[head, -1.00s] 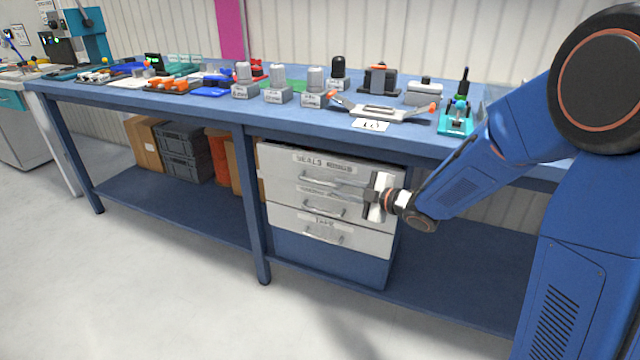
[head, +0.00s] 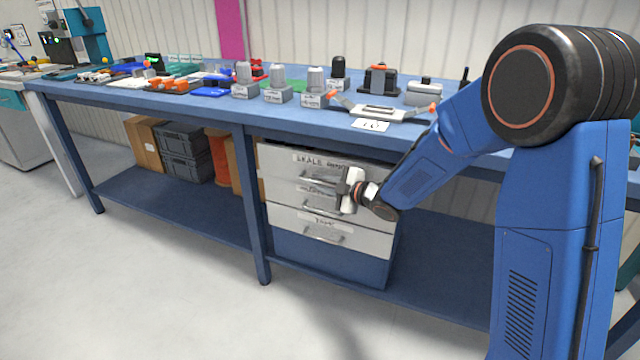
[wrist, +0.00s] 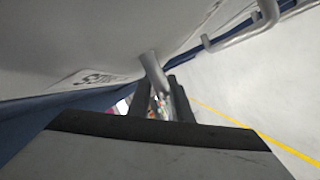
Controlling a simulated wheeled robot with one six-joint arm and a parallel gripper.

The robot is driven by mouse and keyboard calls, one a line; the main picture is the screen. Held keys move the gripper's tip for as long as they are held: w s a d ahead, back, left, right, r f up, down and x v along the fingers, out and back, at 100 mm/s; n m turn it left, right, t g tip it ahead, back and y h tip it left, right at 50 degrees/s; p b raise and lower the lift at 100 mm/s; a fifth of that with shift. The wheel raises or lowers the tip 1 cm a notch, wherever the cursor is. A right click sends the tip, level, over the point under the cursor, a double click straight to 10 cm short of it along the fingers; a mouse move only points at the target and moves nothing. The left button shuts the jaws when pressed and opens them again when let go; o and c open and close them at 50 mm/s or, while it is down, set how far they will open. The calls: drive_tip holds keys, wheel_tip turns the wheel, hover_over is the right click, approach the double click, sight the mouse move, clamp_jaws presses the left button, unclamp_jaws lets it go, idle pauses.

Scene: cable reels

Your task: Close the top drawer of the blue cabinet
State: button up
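The blue cabinet (head: 330,262) stands under the workbench with three pale grey drawer fronts, each with a bar handle. The top drawer (head: 285,160) has a printed label, partly readable; how far out it stands is hard to tell. Its front appears as the pale surface (wrist: 80,35) in the wrist view. My gripper (head: 322,192) is in front of the upper drawers, pointing left along them. In the wrist view its two dark fingers (wrist: 163,100) are apart, with the end of a handle bar (wrist: 152,68) between or just beyond them. Contact cannot be told.
The blue workbench (head: 170,100) above carries several tools and fixtures. A bench leg (head: 257,225) stands just left of the cabinet. Grey crates (head: 183,155) and cardboard boxes sit on the lower shelf (head: 165,205). The floor in front is clear.

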clamp_jaws()
drive_tip(key=shift+w+d, duration=0.35)
drive_tip(key=shift+w, duration=0.5)
drive_tip(key=shift+o, duration=0.6)
unclamp_jaws()
drive_tip(key=v, duration=1.7)
drive_tip(key=shift+s+d+r, duration=0.1)
drive_tip(key=shift+d+r, duration=0.05)
